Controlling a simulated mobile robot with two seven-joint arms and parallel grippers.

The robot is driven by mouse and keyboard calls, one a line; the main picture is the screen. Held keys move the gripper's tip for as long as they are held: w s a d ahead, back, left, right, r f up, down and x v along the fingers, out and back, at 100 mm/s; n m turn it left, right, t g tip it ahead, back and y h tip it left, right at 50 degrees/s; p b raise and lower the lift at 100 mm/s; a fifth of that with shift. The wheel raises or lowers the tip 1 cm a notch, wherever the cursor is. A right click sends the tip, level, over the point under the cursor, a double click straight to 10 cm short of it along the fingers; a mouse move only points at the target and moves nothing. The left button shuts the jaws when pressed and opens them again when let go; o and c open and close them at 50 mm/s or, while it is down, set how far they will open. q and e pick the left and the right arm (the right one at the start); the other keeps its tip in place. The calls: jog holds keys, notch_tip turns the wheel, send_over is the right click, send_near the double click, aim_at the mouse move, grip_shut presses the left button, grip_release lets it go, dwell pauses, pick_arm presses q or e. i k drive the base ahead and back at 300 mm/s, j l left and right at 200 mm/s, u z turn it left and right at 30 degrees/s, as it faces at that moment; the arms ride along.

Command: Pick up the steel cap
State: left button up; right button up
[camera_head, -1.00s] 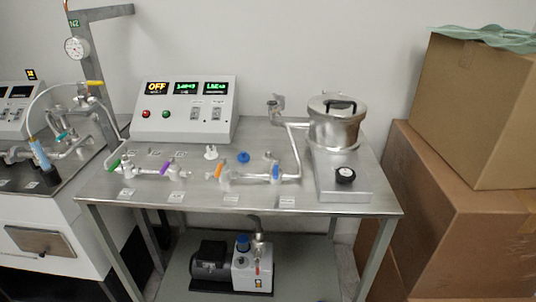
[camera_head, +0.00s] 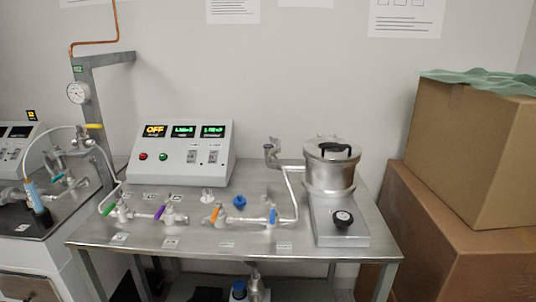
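A small pale, shiny fitting (camera_head: 207,194) stands on the steel table (camera_head: 140,245) in front of the control box; it may be the steel cap, but it is too small to tell. A blue cap-like piece (camera_head: 239,201) stands to its right. A steel pot (camera_head: 329,178) with a round lid (camera_head: 332,149) and black handle stands at the right of the table, on a grey base with a black knob. Neither of my grippers is in view.
A control box (camera_head: 181,153) reading OFF stands at the back left. Cardboard boxes (camera_head: 468,150) stack at the right. A gauge post (camera_head: 86,120) rises at the left.

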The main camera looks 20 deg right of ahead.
aim_at(264, 200)
jog(key=i+j, duration=0.7)
jog(key=i, duration=0.15)
